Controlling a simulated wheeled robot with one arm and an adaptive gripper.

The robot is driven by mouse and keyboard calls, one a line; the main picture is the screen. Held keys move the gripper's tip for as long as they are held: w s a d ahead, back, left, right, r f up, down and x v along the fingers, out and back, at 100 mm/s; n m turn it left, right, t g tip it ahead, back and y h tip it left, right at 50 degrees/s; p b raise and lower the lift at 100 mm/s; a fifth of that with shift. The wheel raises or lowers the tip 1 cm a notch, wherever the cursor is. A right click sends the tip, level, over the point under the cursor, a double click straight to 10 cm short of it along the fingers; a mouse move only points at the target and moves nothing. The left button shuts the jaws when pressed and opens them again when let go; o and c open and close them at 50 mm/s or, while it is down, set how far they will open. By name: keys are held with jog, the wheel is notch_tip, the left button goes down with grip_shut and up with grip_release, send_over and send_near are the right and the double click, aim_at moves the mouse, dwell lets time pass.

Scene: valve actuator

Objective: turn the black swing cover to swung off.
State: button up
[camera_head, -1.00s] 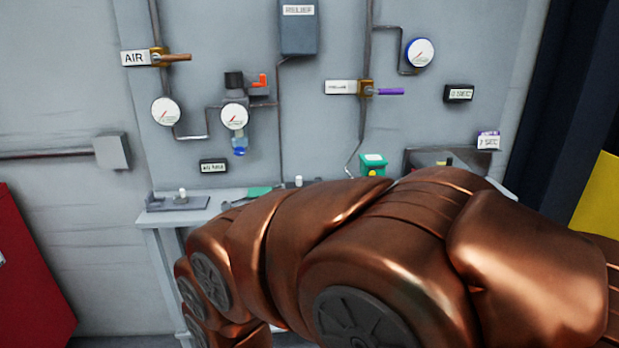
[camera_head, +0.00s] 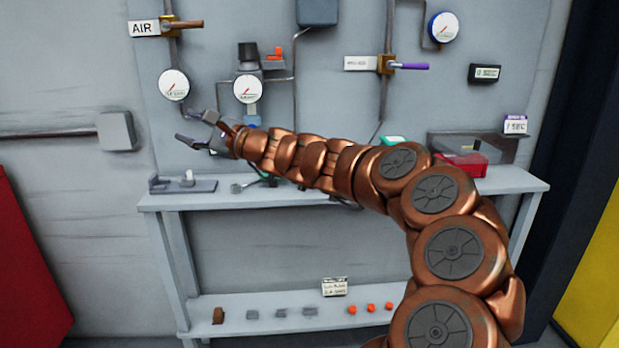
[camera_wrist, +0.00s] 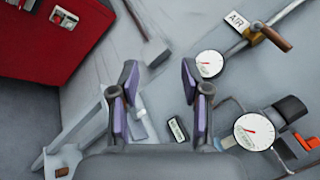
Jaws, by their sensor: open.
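I cannot single out the black swing cover with certainty. A black knob-like part (camera_head: 248,52) tops the regulator on the wall panel in the head view, and it also shows at the right of the wrist view (camera_wrist: 291,108). An orange handle (camera_head: 277,54) sits just right of it. My gripper (camera_head: 200,130) is open and empty, in front of the panel, left of and below the regulator gauge (camera_head: 247,89). In the wrist view my gripper (camera_wrist: 160,85) has its two fingers wide apart, with nothing between them.
The AIR valve lever (camera_head: 187,24) and a round gauge (camera_head: 173,84) are on the panel above my gripper. A purple-handled valve (camera_head: 408,66) is further right. The bench (camera_head: 225,200) stands below, holding a grey fixture (camera_head: 184,184) and a red bin (camera_head: 470,163).

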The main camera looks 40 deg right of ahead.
jog(key=s+d+f+m+h+b, duration=0.1)
jog(key=d+f+m+h, duration=0.3)
jog(key=d, duration=0.8)
jog(key=s+d+f+m+h+b, duration=0.1)
jog(key=d+f+m+h, duration=0.4)
jog(key=d, duration=0.8)
jog(key=s+d+f+m+g+h+b, duration=0.1)
jog(key=d+f+m+h, duration=0.4)
jog(key=d+f+m, duration=0.5)
jog(key=shift+d+f+b, duration=0.3)
jog(key=shift+d+f, duration=0.15)
jog(key=shift+d, duration=0.2)
jog(key=shift+d+f+b, duration=0.25)
jog(key=shift+d+f, duration=0.2)
jog(key=shift+d, duration=0.2)
jog(key=shift+p+x, duration=0.95)
jog(key=shift+x, duration=0.2)
jog(key=shift+w+d+h, duration=0.3)
jog(key=shift+w+d, duration=0.05)
jog(key=shift+w, duration=0.4)
jog(key=shift+p+x, duration=0.65)
jog(key=shift+x, duration=1.25)
jog(key=shift+a, duration=0.1)
jog(key=shift+c, duration=0.4)
grip_shut()
